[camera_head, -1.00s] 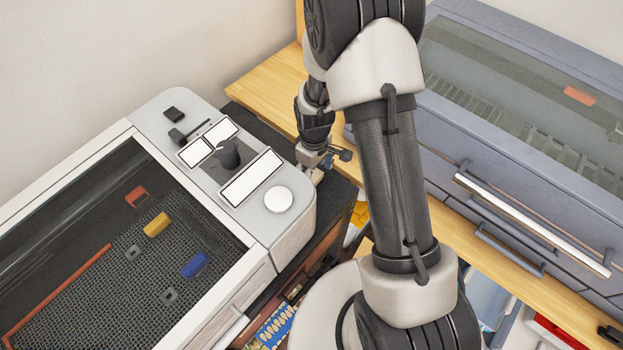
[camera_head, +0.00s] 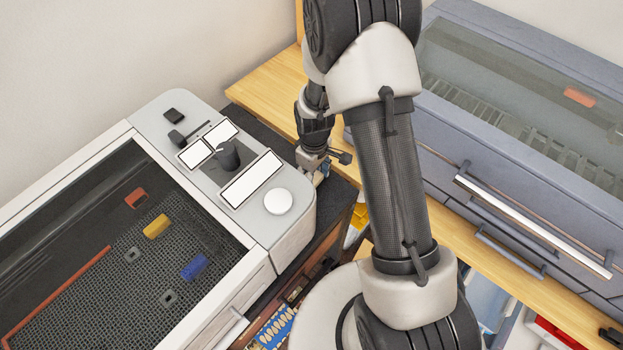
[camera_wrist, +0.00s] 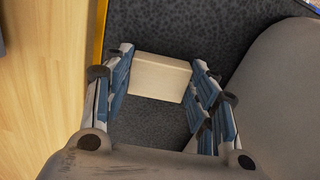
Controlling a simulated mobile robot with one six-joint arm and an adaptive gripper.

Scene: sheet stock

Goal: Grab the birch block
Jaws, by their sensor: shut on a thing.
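The birch block (camera_wrist: 160,77) is a pale, light-wood rectangular block in the wrist view. It sits between the blue-padded fingers of my gripper (camera_wrist: 160,90), which are shut on it, one finger at each end. Dark grey speckled surface shows around and below it; I cannot tell whether the block touches that surface. In the head view my gripper (camera_head: 318,168) is small and partly hidden at the right end of the white machine, and the block cannot be made out there.
The white machine (camera_head: 290,228) with a dark meshed bed stands close at left of my gripper. A wooden worktop (camera_head: 262,88) runs behind, and a blue-grey machine (camera_head: 520,150) with a glass lid and a long handle stands at right. A yellow strip (camera_wrist: 101,30) edges the dark surface.

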